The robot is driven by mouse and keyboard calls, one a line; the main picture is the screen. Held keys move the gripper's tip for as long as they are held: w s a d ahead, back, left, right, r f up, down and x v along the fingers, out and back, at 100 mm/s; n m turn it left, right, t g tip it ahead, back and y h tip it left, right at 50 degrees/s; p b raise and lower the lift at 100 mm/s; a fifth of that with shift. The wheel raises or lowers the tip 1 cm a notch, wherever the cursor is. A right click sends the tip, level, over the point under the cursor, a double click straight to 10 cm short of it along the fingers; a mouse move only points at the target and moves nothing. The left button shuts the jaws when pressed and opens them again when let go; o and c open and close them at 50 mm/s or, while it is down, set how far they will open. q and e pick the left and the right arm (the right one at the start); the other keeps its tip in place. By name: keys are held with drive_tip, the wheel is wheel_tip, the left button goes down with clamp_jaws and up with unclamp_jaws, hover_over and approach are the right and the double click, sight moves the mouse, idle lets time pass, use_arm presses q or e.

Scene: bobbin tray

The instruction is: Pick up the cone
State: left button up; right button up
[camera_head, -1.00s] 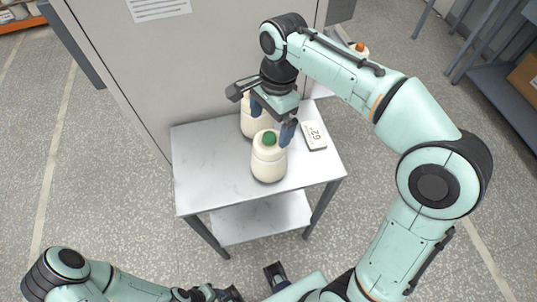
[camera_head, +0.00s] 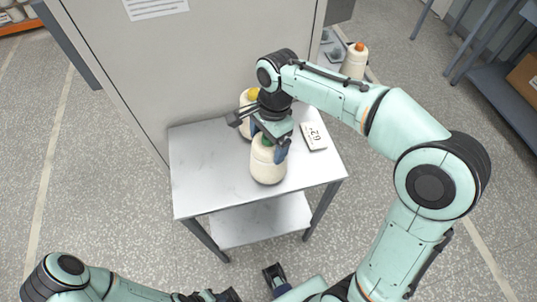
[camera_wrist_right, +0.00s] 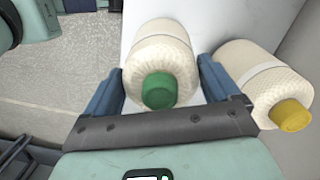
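A cream cone with a green tip (camera_head: 268,168) stands upright near the front of the small white table (camera_head: 200,185). A second cream cone with a yellow tip (camera_head: 246,101) stands behind it, partly hidden by my right gripper. My right gripper (camera_head: 269,143) is low over the green-tipped cone. In the right wrist view its blue fingers are apart, one on each side of the green-tipped cone (camera_wrist_right: 160,55), and the yellow-tipped cone (camera_wrist_right: 258,82) is outside the right finger. My left gripper (camera_head: 232,295) is at the bottom edge, partly cut off.
A white label card (camera_head: 313,136) lies on the table to the right of the cones. A grey cabinet (camera_head: 190,60) stands close behind the table. A cone with an orange tip (camera_head: 355,62) stands beyond it at the back right. The table's left part is clear.

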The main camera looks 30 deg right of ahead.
drive_tip(key=c, duration=0.7)
drive_tip(key=shift+r, duration=0.2)
use_arm(q)
drive_tip(key=w+r+p, duration=0.3)
drive_tip(key=r+p, duration=0.2)
drive_tip(key=r, duration=0.1)
use_arm(e)
wheel_tip(320, 180, up, 20)
drive_tip(key=shift+f, duration=0.15)
use_arm(q)
drive_tip(key=shift+r, duration=0.1)
drive_tip(key=shift+w+r, duration=0.1)
drive_tip(key=w+r+t+p, duration=0.1)
drive_tip(key=w+r+p, duration=0.4)
drive_tip(key=w+r, duration=0.1)
use_arm(e)
drive_tip(key=shift+r, duration=5)
